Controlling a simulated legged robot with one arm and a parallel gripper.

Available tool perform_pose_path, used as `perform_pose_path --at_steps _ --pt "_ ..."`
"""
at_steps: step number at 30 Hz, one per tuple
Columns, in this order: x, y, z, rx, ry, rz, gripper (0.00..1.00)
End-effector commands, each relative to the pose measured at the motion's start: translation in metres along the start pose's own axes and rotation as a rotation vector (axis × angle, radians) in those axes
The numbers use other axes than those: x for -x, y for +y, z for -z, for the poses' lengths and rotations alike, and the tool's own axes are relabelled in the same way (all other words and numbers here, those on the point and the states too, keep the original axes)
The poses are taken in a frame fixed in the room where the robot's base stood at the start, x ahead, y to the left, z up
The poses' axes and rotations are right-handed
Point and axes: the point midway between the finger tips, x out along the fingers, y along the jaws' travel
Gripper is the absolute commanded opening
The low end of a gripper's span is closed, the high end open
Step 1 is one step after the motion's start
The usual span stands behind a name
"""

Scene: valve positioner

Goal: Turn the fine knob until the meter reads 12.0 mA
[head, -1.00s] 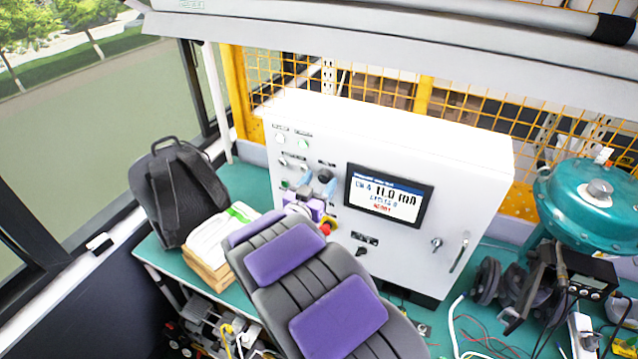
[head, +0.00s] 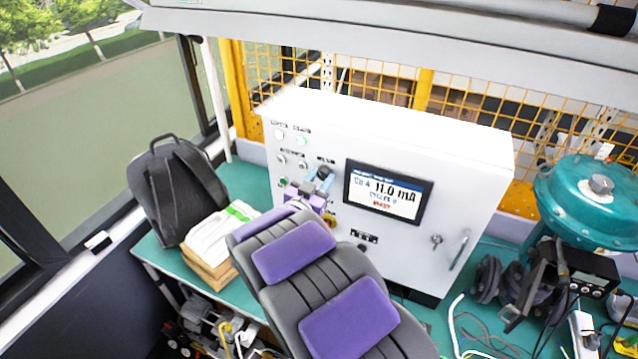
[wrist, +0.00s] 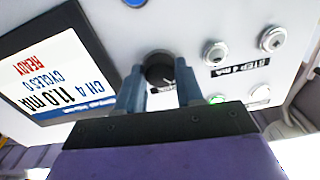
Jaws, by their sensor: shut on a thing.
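The white control cabinet (head: 400,150) carries a screen meter (head: 388,192) that reads 11.0 mA, with a red line of text below. The meter also shows upside down in the wrist view (wrist: 58,75), with CYCLES 0 and READY. A black round knob (wrist: 157,62) with a white mark sits beside the screen; its label is partly hidden. My gripper (wrist: 159,76) has its blue-grey fingers on either side of this knob, shut on it. In the head view, my gripper (head: 320,180) is at the knob (head: 325,171), left of the screen.
Key switches (wrist: 272,39) and lamps are close to the knob on the panel. A yellow-ringed button (head: 330,221) is just below my gripper. A teal valve actuator (head: 595,200) stands right.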

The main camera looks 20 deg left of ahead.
Motion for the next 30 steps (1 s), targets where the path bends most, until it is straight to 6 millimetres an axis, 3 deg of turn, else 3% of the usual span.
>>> perform_pose_path --at_steps 10,11,18,26,30 --pt "0.001 0.0 -0.005 -0.033 -0.009 -0.001 0.06" --pt "0.001 0.0 -0.005 -0.033 -0.009 -0.002 0.39" --pt "0.001 0.0 -0.003 -0.035 -0.005 -0.001 0.62" --pt "0.002 0.001 -0.001 -0.037 -0.003 0.0 0.62" --pt "0.013 0.001 0.0 -0.037 -0.002 0.001 0.62"
